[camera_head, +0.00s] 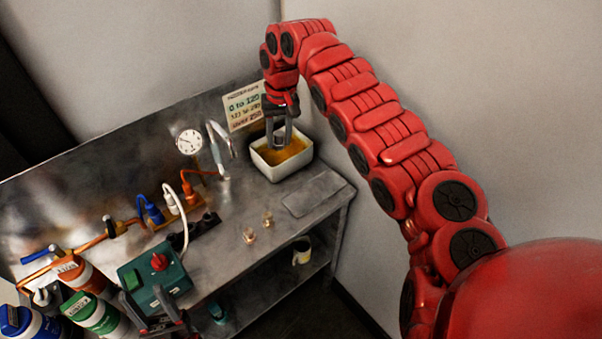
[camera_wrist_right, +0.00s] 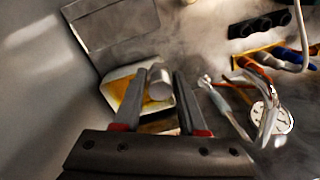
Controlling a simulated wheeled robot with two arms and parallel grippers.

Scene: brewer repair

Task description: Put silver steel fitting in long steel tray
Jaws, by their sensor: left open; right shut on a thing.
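My right gripper (camera_head: 281,132) points down over a white basin (camera_head: 272,171) of amber liquid at the back right of the bench. In the right wrist view, its fingers (camera_wrist_right: 160,82) are shut on the silver steel fitting (camera_wrist_right: 160,86), a short cylinder with a round end facing the camera. The fitting is above the basin; its exact height is unclear. The long steel tray (camera_head: 314,193) is a flat, shallow rectangle at the bench's right end. It also shows in the wrist view (camera_wrist_right: 115,24) and looks empty. My left gripper (camera_head: 161,316) is open beside the green box.
Two small brass-coloured pieces (camera_head: 249,236) stand on the bench left of the tray. A green box (camera_head: 153,278) with a red knob, a gauge (camera_head: 189,141), a tap (camera_head: 219,140) and several bottles (camera_head: 95,314) are further left. A wall borders the bench's right side.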

